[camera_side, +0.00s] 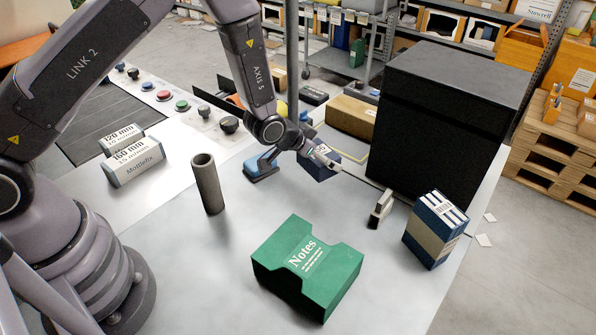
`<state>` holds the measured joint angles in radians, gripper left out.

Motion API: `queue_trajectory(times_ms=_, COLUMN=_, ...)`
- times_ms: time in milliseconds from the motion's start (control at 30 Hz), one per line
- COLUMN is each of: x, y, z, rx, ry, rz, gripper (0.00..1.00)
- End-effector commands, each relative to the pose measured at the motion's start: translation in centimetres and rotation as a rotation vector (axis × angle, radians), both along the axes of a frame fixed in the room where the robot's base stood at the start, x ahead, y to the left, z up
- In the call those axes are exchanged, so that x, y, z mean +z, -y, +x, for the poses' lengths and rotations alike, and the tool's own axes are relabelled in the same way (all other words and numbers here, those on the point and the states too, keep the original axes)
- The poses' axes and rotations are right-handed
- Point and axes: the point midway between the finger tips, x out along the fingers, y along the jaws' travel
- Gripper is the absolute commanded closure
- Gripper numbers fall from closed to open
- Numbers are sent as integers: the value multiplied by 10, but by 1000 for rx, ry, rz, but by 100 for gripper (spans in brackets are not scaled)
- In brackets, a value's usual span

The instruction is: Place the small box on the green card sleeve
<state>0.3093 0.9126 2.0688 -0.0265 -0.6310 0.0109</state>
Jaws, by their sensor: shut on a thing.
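The gripper partly covers the box. I cannot tell whether the box touches the table. The top of the sleeve is bare.
A grey tube (207,184) stands left of the sleeve.

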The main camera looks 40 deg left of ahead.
Motion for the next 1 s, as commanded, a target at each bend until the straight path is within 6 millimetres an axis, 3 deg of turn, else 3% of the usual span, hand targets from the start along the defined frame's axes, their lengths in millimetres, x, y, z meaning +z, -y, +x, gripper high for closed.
queue_trajectory(times_ms=167, x=17, y=41, z=-25, rx=-273, ry=20, rz=6, gripper=46)
queue_trajectory(times_ms=300, x=30, y=79, z=-65, rx=-573, ry=28, rz=5, gripper=46)
queue_trajectory(times_ms=433, x=40, y=105, z=-109, rx=-841, ry=25, rz=4, gripper=46)
queue_trajectory(times_ms=600, x=48, y=119, z=-159, rx=-1109, ry=9, rz=2, gripper=46)
queue_trajectory(times_ms=700, x=51, y=121, z=-177, rx=-1208, ry=1, rz=2, gripper=46)
queue_trajectory(times_ms=833, x=47, y=122, z=-190, rx=-1272, ry=-8, rz=2, gripper=46)
queue_trajectory(times_ms=1000, x=19, y=122, z=-193, rx=-1284, ry=-13, rz=1, gripper=46)
